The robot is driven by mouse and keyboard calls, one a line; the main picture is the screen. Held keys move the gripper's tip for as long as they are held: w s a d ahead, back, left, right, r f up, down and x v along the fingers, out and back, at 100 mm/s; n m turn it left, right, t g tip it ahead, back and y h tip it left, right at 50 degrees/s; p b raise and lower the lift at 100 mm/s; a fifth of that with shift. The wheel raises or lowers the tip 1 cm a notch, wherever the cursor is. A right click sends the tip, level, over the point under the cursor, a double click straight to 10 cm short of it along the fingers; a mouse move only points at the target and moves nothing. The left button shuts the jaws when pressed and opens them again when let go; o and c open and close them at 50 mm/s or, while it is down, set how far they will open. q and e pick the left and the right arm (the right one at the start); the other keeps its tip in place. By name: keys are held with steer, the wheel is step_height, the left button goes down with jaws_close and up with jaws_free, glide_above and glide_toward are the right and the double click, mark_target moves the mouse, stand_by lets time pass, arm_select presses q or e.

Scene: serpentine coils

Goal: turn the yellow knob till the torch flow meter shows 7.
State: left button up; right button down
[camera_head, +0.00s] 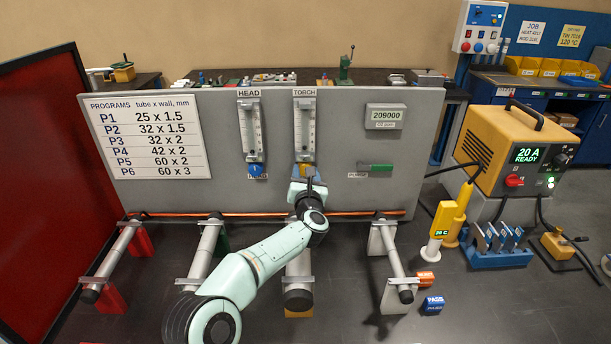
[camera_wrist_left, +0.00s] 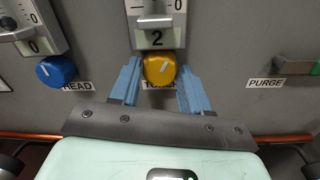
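The yellow knob (camera_wrist_left: 159,69) is under the torch flow meter, with a white pointer line tilted to the upper right. In the head view the knob is mostly hidden by my wrist. The torch flow meter (camera_head: 304,128) is a clear upright tube on the grey panel; the plate at its foot (camera_wrist_left: 157,40) reads 2 in the left wrist view. My left gripper (camera_wrist_left: 160,82) is open, with one blue finger on each side of the knob and narrow gaps seen between. My right gripper is in neither view.
A head flow meter (camera_head: 250,128) with a blue knob (camera_wrist_left: 56,70) is to the left; its plate reads 0. A green purge handle (camera_head: 375,168) is to the right. A copper tube (camera_head: 165,215) runs along the panel's foot above several supports.

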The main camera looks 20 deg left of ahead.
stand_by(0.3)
arm_select(q)
steer(key=b+v, duration=0.5)
steer(key=v, duration=0.8)
steer(key=shift+s+b, duration=0.15)
steer(key=shift+b, duration=0.2)
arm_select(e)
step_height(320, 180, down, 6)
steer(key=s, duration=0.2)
arm_select(q)
steer(key=shift+d, duration=0.1)
